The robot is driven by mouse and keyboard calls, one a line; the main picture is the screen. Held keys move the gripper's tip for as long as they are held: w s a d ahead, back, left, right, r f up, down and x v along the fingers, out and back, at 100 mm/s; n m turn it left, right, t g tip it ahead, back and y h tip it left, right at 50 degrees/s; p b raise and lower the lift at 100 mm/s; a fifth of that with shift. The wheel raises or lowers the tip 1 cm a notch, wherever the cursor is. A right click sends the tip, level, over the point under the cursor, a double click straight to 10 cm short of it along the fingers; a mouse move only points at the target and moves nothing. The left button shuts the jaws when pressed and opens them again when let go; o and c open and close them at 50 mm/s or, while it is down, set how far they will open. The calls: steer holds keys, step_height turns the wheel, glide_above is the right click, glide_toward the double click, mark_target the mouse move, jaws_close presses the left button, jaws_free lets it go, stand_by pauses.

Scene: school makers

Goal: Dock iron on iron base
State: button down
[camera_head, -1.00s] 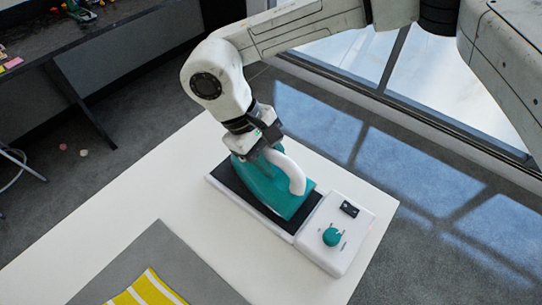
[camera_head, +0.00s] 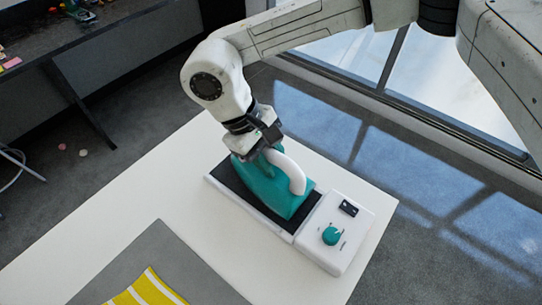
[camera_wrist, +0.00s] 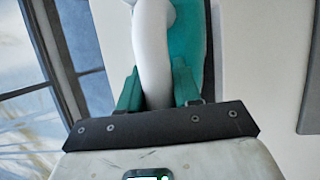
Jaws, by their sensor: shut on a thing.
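The teal iron (camera_head: 262,187) with a white handle (camera_head: 287,170) is on the dark pad of the white iron base (camera_head: 336,262) on the table. Whether its sole lies fully flat on the pad I cannot tell. My gripper (camera_head: 262,150) is above the iron's rear part and shut on the handle. In the wrist view the white handle (camera_wrist: 152,50) runs between the two green fingers of my gripper (camera_wrist: 158,90), with the teal iron body (camera_wrist: 190,35) beyond it. My gripper hides part of the handle and the iron's rear.
The base's control end has a teal knob (camera_head: 331,236) and a small black display (camera_head: 348,208). A grey mat (camera_head: 150,245) with a yellow striped cloth (camera_head: 148,290) lies at the table's front left. The white table (camera_head: 185,180) is bare around the base. A dark workbench (camera_head: 110,40) stands behind left.

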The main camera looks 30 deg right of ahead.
mark_target(250, 167)
steer(key=shift+f+b, duration=0.35)
steer(key=shift+f, duration=0.15)
steer(key=c, duration=1.1)
jaws_free()
steer(key=p+v, duration=0.5)
steer(key=v, duration=0.6)
steer(key=shift+p, duration=0.3)
steer(key=shift+f, duration=0.1)
